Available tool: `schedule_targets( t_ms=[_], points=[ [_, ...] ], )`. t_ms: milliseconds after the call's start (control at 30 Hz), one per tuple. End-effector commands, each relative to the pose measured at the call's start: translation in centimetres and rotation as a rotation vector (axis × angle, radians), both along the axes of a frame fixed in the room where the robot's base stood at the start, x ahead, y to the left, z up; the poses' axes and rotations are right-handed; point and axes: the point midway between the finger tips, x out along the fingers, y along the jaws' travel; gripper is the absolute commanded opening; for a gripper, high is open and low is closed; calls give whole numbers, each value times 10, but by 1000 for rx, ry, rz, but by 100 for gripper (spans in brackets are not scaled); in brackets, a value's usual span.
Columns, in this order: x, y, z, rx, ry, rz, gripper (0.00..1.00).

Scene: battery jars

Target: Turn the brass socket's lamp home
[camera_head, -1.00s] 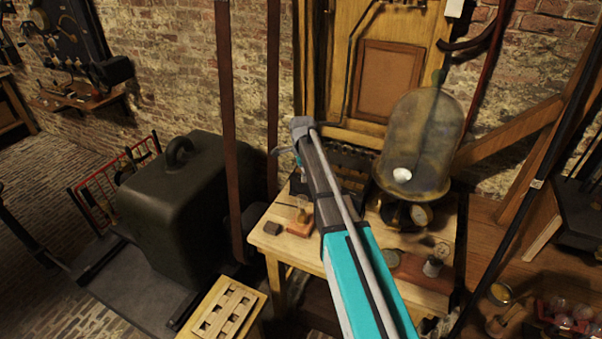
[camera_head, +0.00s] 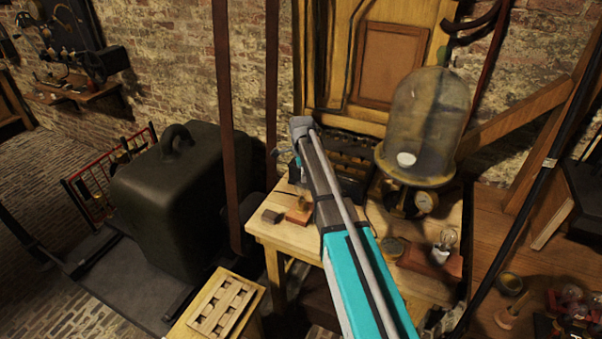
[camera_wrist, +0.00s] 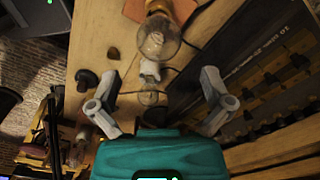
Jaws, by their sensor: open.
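In the wrist view a clear glass lamp (camera_wrist: 158,40) stands in the brass socket (camera_wrist: 158,8) on an orange-brown wooden base (camera_wrist: 134,10). In the head view a small wooden base (camera_head: 299,214) with a brass-coloured part shows just left of my arm; its lamp is hard to make out there. My gripper (camera_wrist: 160,78) is open and empty, one finger on each side. The brass socket's lamp lies beyond the fingertips, near their midline. A white socket (camera_wrist: 149,70) with a second clear lamp (camera_wrist: 150,94) shows between the fingers in the wrist view.
A bell jar (camera_head: 428,115) stands at the table's back right. The white socket with its lamp (camera_head: 447,239) is on a reddish board (camera_head: 425,262). A dark block (camera_head: 272,216) sits near the left edge. A dark rack (camera_head: 350,165) stands behind my arm.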

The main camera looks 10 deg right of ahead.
Motion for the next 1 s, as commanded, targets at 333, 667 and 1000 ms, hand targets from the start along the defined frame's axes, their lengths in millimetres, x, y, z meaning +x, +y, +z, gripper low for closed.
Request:
schedule_targets(
  t_ms=[333, 667, 1000],
  points=[
    [0, 0, -30, 0, 0, 1, 100],
    [0, 1, -53, 0, 0, 1, 100],
    [0, 1, -61, 0, 0, 1, 100]
  ],
)
